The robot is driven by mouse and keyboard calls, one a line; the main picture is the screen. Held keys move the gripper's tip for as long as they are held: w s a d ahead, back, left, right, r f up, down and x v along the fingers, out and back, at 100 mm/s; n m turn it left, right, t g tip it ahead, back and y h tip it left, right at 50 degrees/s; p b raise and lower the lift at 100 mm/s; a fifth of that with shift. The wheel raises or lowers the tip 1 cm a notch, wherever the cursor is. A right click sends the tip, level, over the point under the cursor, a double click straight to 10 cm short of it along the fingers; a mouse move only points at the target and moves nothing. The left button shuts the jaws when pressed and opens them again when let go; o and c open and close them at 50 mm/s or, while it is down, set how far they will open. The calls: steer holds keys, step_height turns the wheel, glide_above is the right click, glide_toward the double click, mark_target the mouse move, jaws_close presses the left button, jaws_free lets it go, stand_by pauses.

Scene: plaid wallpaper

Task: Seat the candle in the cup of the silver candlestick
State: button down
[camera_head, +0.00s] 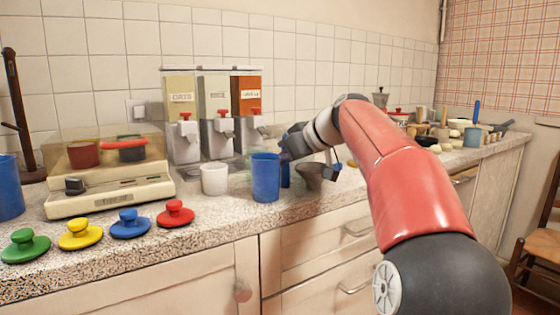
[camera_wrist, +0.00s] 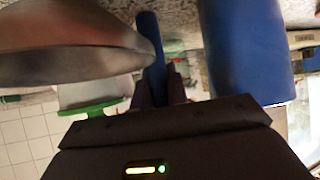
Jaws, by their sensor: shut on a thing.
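My gripper (camera_head: 289,158) is low over the counter, just right of the blue tumbler. It is shut on a slim blue candle (camera_wrist: 150,42), which stands out beyond the fingers (camera_wrist: 160,88) in the wrist view. In the head view the candle (camera_head: 285,176) is a narrow blue strip beside the tumbler. A grey, flared metallic thing (camera_head: 311,177) stands right of the gripper, and its wide rounded body (camera_wrist: 65,42) fills the left of the wrist view. I cannot tell whether it is the silver candlestick; no cup is clearly seen.
The blue tumbler (camera_head: 266,178) is close left of my gripper, with a white cup (camera_head: 215,179) beyond it. Dispensers (camera_head: 216,115) stand behind. A scale (camera_head: 110,180) and several coloured knobbed lids (camera_head: 130,224) are left. Crowded kitchenware, including a blue mug (camera_head: 472,138), is right.

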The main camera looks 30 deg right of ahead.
steer(key=c, duration=1.4)
jaws_free()
steer(key=shift+r+p, duration=0.2)
steer(key=shift+p, duration=0.1)
steer(key=shift+o, duration=0.4)
steer(key=b+v, duration=0.1)
steer(key=v, duration=1)
steer(key=shift+s+r, duration=0.2)
steer(key=shift+s, duration=0.1)
steer(key=shift+w+a+f+n+y+p, duration=0.1)
steer(key=shift+w+a+n+y, duration=0.1)
steer(key=shift+w, duration=0.35)
steer(key=shift+w+a+f+n+y+p, duration=0.15)
steer(key=shift+w+a, duration=0.1)
steer(key=shift+w, duration=0.35)
steer(key=shift+w+a+f+n+y+p, duration=0.1)
steer(key=shift+w+a+y, duration=0.1)
steer(key=shift+w, duration=0.35)
steer(key=shift+d+f+x, duration=0.1)
steer(key=shift+d+x, duration=0.1)
steer(key=shift+x, duration=1.8)
steer(key=shift+d+f+x, duration=0.1)
steer(key=shift+d+x, duration=0.1)
steer(key=shift+x, duration=1.75)
